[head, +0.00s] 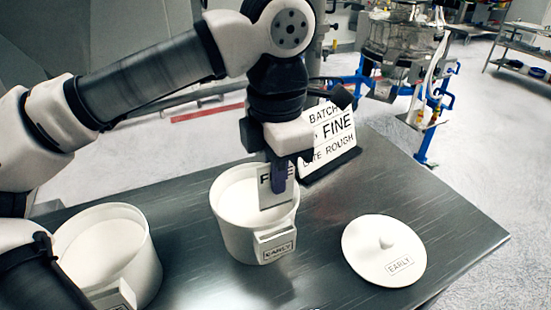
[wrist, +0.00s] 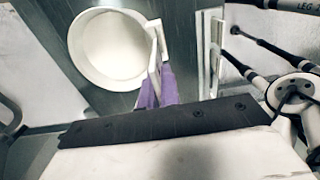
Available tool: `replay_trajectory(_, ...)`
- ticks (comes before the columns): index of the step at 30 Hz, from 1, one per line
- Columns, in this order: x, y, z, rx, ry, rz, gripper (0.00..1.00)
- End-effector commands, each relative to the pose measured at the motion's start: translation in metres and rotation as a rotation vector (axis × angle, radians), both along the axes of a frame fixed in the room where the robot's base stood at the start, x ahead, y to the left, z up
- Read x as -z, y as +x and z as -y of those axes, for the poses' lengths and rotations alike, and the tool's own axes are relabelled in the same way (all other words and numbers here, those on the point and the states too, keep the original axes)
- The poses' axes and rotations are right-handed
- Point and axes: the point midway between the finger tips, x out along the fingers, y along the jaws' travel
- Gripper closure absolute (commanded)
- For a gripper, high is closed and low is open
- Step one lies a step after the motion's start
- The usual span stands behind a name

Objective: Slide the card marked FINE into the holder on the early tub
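The early tub (head: 228,228) is a white round tub standing open near the middle of the dark table. Its small white holder (head: 262,248) is on its front and bears an EARLY label. My gripper (head: 279,180), with purple fingers, is shut on an upright white card (head: 272,200). The fingers cover part of the card's bold word; an F shows at its left. The card is above the holder, apart from it, and overlaps the tub's opening in the head view. The wrist view shows the tub (wrist: 76,45) and the purple fingers (wrist: 158,88) beside its rim.
A second white tub (head: 148,262) stands at the left, partly behind my arm. A white lid labelled EARLY (head: 372,260) lies at the right. Behind my gripper stands a sign (head: 338,133) reading BATCH, FINE and LATE ROUGH. The table (head: 450,228) is clear at the far right.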

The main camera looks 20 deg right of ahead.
Motion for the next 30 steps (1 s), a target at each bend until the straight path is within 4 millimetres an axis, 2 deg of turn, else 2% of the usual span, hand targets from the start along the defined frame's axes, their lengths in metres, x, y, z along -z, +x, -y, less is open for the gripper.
replay_trajectory(15,0.001,0.000,0.000,-0.001,-0.001,0.000,1.00)
replay_trajectory(30,0.023,0.000,0.000,-0.001,0.000,0.000,1.00)
